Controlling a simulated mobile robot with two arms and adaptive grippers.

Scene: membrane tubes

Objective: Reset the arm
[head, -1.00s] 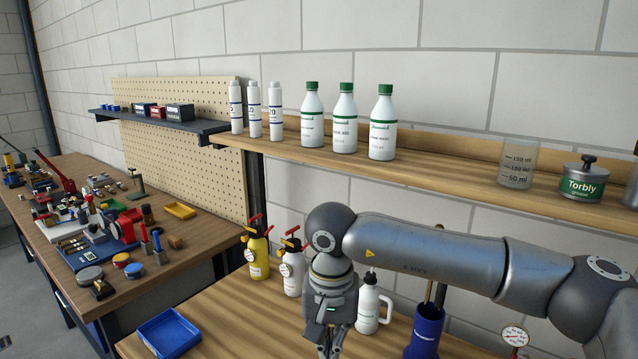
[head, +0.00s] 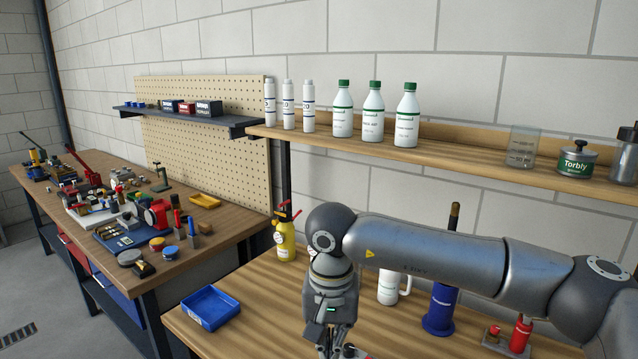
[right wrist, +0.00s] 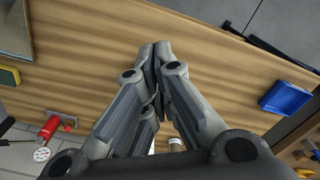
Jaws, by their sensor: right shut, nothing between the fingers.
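My right arm reaches across the lower right of the head view. Its gripper (head: 333,340) hangs down over the wooden bench (head: 262,315). In the right wrist view the fingertips of my right gripper (right wrist: 155,50) meet over bare bench top, shut and empty. White membrane tubes (head: 288,105) stand on the wooden shelf (head: 450,152), far above the gripper. My left gripper is in neither current view.
A blue tray (head: 210,307) lies on the bench left of the gripper. A yellow spray bottle (head: 285,240), a white jug (head: 389,288), a blue holder (head: 440,310) and a red item (head: 520,334) stand around the arm. Green-capped bottles (head: 373,112) stand on the shelf.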

